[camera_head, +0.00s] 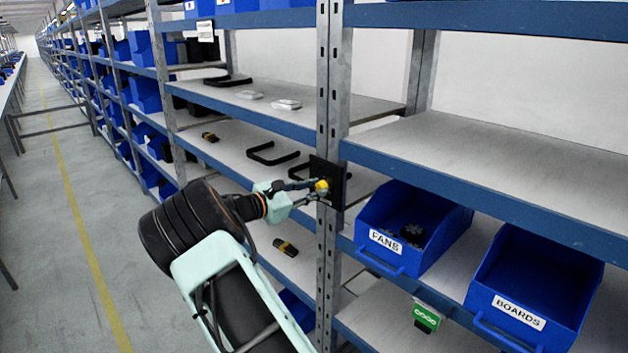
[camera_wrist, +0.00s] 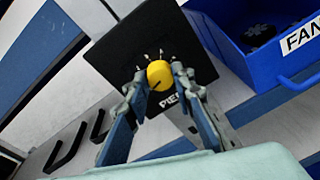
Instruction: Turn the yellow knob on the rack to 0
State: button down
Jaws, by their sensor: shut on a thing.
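The yellow knob (camera_head: 321,186) sits on a black panel (camera_head: 338,184) fixed to the grey rack upright. In the wrist view the knob (camera_wrist: 159,75) has a dark pointer line toward its lower left. Small white marks, too small to read, lie around its upper side, and partly covered white lettering is below it. My gripper (camera_head: 318,190) reaches the panel from the left. In the wrist view its two fingers (camera_wrist: 157,82) stand on either side of the knob, shut on it. The fingers hide part of the panel's lower area.
Blue bins labelled FANS (camera_head: 385,241) and BOARDS (camera_head: 518,311) stand on the shelf to the right. Black handles (camera_head: 272,154) and small yellow-black items (camera_head: 286,247) lie on the shelves behind and below my gripper. The aisle floor (camera_head: 60,230) on the left is clear.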

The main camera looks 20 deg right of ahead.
jog(key=shift+n+p, duration=1.15)
jog(key=shift+n, duration=0.25)
jog(key=shift+w, duration=0.1)
jog(key=c, duration=1.6)
grip_release()
jog(key=v, duration=1.2)
jog(key=shift+w+a+f, duration=0.1)
jog(key=shift+w+f, duration=0.05)
jog(key=shift+f, duration=0.05)
